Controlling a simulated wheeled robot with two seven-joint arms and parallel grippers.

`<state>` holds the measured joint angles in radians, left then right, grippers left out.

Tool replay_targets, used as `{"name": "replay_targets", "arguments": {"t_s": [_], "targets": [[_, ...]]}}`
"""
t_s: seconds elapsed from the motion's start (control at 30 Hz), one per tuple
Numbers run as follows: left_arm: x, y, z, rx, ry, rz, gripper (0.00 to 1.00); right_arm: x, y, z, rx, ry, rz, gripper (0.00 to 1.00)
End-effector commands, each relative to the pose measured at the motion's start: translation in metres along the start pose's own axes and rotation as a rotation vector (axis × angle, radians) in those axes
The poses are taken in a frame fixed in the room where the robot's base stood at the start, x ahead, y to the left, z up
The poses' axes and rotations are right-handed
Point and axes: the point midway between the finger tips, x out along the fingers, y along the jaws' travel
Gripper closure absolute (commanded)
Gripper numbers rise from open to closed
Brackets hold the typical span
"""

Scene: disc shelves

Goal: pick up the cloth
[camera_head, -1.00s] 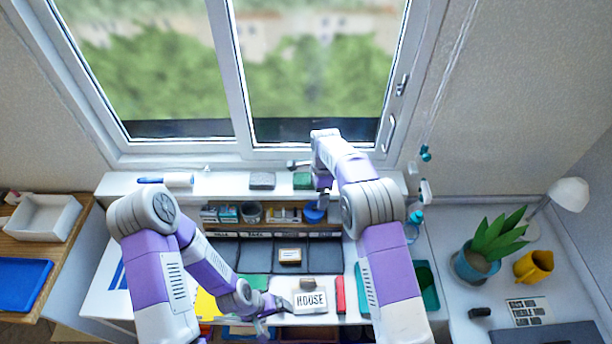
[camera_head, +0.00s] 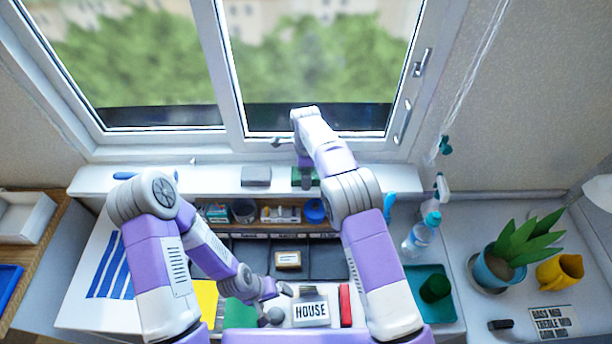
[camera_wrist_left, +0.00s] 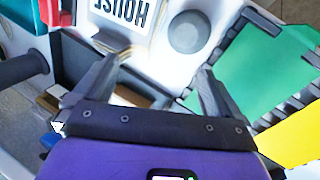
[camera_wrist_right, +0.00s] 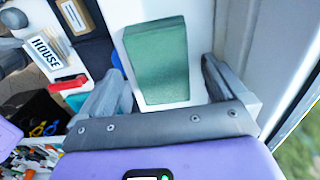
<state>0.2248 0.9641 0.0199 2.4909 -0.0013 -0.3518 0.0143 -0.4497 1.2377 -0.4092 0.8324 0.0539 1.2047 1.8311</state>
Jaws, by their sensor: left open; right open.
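A green, flat, rectangular thing that looks like a folded cloth (camera_head: 297,178) lies on the white window sill. In the right wrist view the green cloth (camera_wrist_right: 158,60) lies between and beyond my fingertips. My right gripper (camera_head: 306,168) is above it, open and empty, and hides part of it in the head view. The open right fingers (camera_wrist_right: 160,75) show on either side of the cloth's lower part. My left gripper (camera_head: 279,302) is open and empty over the desk, left of the HOUSE sign (camera_head: 311,311). Its open fingers also show in the left wrist view (camera_wrist_left: 163,72).
A grey block (camera_head: 256,176) sits on the sill left of the cloth. The window frame (camera_head: 240,152) rises behind. A water bottle (camera_head: 422,235) and a potted plant (camera_head: 510,250) stand at the right. A blue-striped sheet (camera_head: 112,268) lies at the left.

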Motion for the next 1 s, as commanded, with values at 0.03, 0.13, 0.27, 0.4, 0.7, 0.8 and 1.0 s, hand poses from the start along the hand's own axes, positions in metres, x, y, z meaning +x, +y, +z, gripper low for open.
{"name": "replay_targets", "arguments": {"t_s": [0.03,0.13,0.27,0.4,0.7,0.8,1.0], "targets": [[-0.0001,0.0000,-0.0001,0.000,0.000,0.000,0.02,0.0069,0.0002,-0.0003,0.000,0.000,0.001,0.01],[0.0000,0.0000,-0.0001,0.000,0.000,0.000,0.02,0.0137,0.0001,-0.0003,0.000,-0.001,0.000,0.01],[0.0000,0.0000,-0.0001,0.000,0.000,0.000,0.02,0.0148,-0.0002,-0.0002,0.000,-0.001,-0.001,0.01],[0.0000,0.0000,-0.0001,0.000,0.000,0.000,0.02,0.0145,-0.0002,-0.0002,0.000,-0.001,-0.001,0.07],[0.0001,0.0000,0.0000,0.000,0.000,0.000,0.02,0.0142,-0.0002,-0.0001,0.000,-0.001,-0.001,0.53],[0.0001,0.0000,0.0000,0.000,0.000,0.000,0.02,0.0141,-0.0003,-0.0001,0.000,-0.002,-0.002,0.56],[0.0001,0.0000,0.0000,0.000,0.000,0.000,0.02,0.0102,-0.0007,0.0001,0.000,-0.002,-0.003,0.57]]}}
